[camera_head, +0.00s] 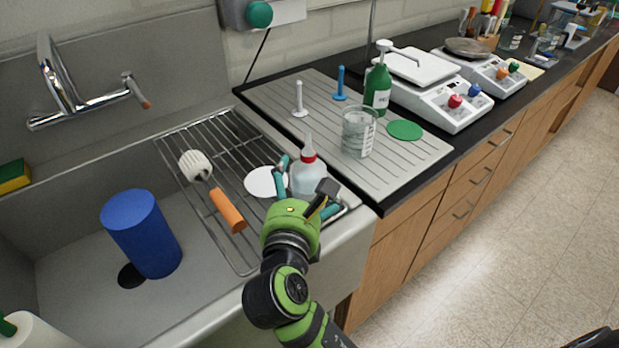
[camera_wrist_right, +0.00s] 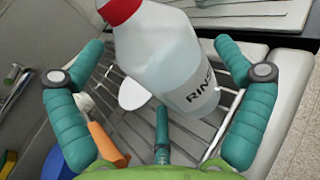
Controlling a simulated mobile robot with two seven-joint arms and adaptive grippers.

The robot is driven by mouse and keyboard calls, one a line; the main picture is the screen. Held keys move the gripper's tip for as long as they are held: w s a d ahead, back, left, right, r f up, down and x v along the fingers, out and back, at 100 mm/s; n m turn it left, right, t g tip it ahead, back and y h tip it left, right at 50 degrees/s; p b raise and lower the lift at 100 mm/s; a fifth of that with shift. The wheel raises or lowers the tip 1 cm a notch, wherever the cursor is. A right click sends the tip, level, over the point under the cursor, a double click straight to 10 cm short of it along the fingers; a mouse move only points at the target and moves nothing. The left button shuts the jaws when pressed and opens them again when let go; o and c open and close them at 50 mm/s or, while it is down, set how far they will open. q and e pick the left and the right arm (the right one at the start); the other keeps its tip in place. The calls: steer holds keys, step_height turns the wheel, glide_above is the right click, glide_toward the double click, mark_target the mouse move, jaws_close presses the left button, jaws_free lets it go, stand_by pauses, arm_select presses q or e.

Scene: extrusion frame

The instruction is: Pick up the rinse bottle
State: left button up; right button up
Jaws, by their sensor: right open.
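The rinse bottle (camera_head: 307,176) is translucent white with a red collar and a pale nozzle. It stands on the right end of the wire rack over the sink, beside a white disc (camera_head: 262,182). In the right wrist view the bottle (camera_wrist_right: 172,62) shows "RINS" lettering and lies between the teal fingers. My right gripper (camera_head: 306,189) is open around the bottle, and contact cannot be told. It also shows in the right wrist view (camera_wrist_right: 163,85), fingers spread on both sides. My left gripper is not in view.
The wire rack (camera_head: 186,150) holds an orange-handled brush (camera_head: 226,208). A blue cylinder (camera_head: 143,233) stands in the sink. A glass beaker (camera_head: 358,132) and green pump bottle (camera_head: 378,87) stand on the ribbed drainboard (camera_head: 300,86) behind. The faucet (camera_head: 75,90) is at left.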

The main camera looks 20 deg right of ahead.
mark_target(304, 174)
steer(key=shift+x, duration=2.2)
steer(key=shift+s+r, duration=0.1)
steer(key=shift+c, duration=0.8)
steer(key=c, duration=1.1)
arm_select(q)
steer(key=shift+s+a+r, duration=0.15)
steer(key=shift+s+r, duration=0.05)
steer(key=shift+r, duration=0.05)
